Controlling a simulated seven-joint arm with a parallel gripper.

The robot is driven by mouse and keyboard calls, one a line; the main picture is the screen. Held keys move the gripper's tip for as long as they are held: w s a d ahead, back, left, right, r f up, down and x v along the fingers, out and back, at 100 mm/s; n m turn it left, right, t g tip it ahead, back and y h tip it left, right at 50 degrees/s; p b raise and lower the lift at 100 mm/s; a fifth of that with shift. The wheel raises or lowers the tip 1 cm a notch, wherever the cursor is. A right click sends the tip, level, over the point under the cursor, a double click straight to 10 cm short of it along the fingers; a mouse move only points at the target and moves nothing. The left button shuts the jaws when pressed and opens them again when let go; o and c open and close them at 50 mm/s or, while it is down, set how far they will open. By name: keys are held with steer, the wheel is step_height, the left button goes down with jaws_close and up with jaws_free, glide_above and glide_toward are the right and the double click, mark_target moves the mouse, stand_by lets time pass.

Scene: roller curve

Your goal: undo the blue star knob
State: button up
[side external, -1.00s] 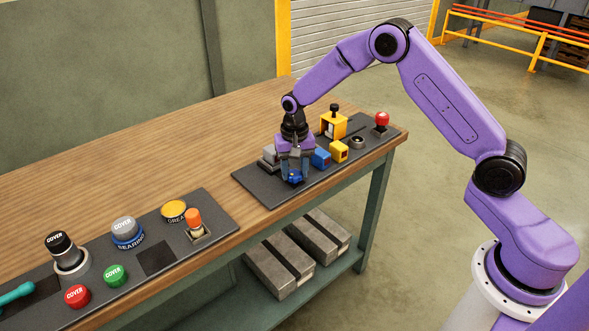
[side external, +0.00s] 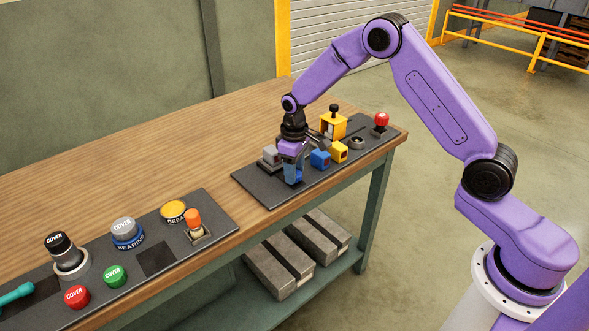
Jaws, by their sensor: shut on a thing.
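My gripper (side external: 293,179) points straight down at the near left part of the far dark panel (side external: 261,194). Its jaws are shut on the blue star knob, low over the panel. The fingers cover the knob almost entirely, so its turn and how far it sits from its seat cannot be told.
Close to my gripper stand a grey block (side external: 269,156), a blue block (side external: 320,159) and a yellow block (side external: 340,151). Behind are a yellow housing (side external: 334,125) with a black knob and a red mushroom button (side external: 381,119). A second panel (side external: 215,208) with covers lies nearer; bare wood separates the panels.

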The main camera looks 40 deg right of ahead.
steer(key=n, duration=0.7)
steer(key=shift+s+d+f, duration=0.1)
steer(key=shift+f, duration=0.05)
steer(key=n, duration=0.4)
steer(key=shift+n, duration=1.8)
steer(key=o, duration=1.1)
steer(key=shift+c, duration=0.2)
